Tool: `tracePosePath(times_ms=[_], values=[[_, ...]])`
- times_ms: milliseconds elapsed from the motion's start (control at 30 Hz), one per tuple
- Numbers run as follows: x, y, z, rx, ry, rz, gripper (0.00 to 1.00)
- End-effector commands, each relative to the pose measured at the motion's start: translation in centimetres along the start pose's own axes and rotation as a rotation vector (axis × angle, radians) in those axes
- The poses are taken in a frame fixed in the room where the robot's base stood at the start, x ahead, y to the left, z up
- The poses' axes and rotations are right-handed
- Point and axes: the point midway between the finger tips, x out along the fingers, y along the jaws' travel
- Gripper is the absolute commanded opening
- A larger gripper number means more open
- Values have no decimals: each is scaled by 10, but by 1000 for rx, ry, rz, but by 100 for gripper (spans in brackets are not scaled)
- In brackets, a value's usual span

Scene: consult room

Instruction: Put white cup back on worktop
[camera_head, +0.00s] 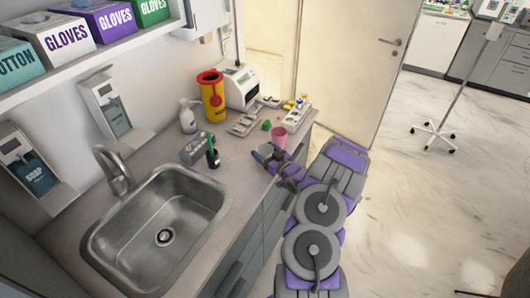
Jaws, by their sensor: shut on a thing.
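My gripper (268,156) is at the front edge of the worktop (230,153), to the right of the sink. It is shut on a small pale thing, mostly hidden by the dark fingers, which looks like the white cup (265,149). I cannot tell if the cup touches the worktop. A pink cup (279,136) stands on the worktop just behind my gripper.
The steel sink (200,205) fills the near worktop. A dark green bottle (212,155), a grey box (193,151), a white pump bottle (187,118), a yellow bin (211,100) and trays (245,124) stand around. Bare worktop lies left of my gripper.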

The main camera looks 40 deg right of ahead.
Motion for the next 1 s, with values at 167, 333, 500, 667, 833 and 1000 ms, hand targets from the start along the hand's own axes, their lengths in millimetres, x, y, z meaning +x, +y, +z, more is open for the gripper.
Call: tracePosePath(times_ms=[167, 333, 500, 667, 833, 1000], values=[[0, 0, 1, 0, 0, 0, 40], [0, 0, 0, 0, 0, 0, 92], [0, 0, 0, 0, 0, 0, 100], [0, 0, 0, 0, 1, 0, 100], [-11, 1, -1, 3, -1, 2, 100], [-38, 1, -1, 4, -1, 4, 100]])
